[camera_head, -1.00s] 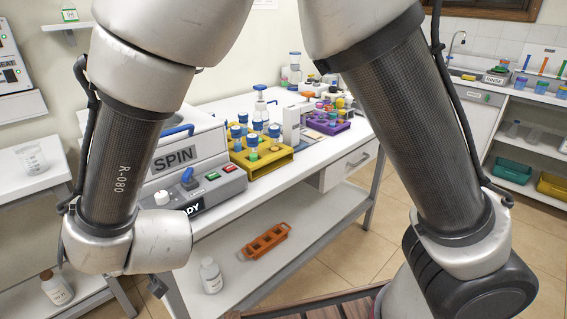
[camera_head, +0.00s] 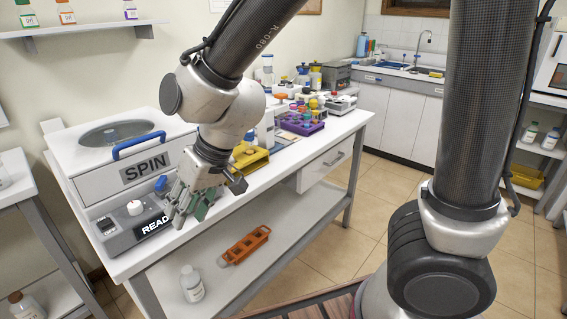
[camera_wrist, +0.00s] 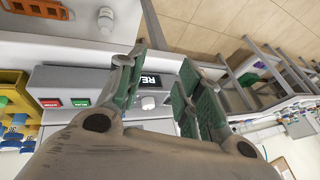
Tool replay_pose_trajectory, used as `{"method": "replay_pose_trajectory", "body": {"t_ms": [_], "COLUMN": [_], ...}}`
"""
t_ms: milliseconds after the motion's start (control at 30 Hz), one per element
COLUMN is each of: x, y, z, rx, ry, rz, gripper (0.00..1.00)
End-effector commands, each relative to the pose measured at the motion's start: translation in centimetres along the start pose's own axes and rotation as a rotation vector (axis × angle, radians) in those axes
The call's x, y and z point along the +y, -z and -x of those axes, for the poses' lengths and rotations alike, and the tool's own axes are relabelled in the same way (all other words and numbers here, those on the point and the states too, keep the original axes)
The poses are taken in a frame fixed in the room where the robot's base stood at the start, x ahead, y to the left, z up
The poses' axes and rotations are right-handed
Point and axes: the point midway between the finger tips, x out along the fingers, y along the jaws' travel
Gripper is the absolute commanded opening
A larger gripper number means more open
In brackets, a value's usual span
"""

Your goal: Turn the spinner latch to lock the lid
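The spinner (camera_head: 120,172) is a white box marked SPIN at the left of the bench. Its lid (camera_head: 160,134), with a round window and a blue handle (camera_head: 139,144), lies down on it. The blue latch lever (camera_head: 161,184) stands up from the control panel; I cannot make it out in the wrist view. My gripper (camera_head: 188,207) hangs just right of the latch, over the panel's front, and hides the panel's right end. In the wrist view my gripper (camera_wrist: 158,92) has its green-padded fingers apart, with nothing held between them; the panel's white knob (camera_wrist: 148,102) shows in the gap.
A yellow rack (camera_head: 250,158) and a purple rack (camera_head: 301,124) stand on the bench to the right. The lower shelf holds an orange rack (camera_head: 244,245) and a white bottle (camera_head: 192,284). Red and green buttons (camera_wrist: 65,103) show beside the fingers.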

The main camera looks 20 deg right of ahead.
Motion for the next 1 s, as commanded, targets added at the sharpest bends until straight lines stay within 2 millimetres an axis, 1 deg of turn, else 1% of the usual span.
{"method": "replay_pose_trajectory", "body": {"t_ms": [33, 267, 700, 800, 1000], "x": [0.8, 4.2, 10.5, 11.7, 13.1], "y": [-0.1, -1.3, -4.6, -5.3, -6.5], "z": [0.9, 4.3, 10.9, 12.2, 13.8], "rx": [-0.002, -0.031, -0.064, -0.064, -0.068], "ry": [-0.006, -0.043, -0.134, -0.154, -0.183], "rz": [-0.006, -0.019, -0.069, -0.085, -0.105], "gripper": [0.36, 0.36, 0.36, 0.36, 0.36]}}
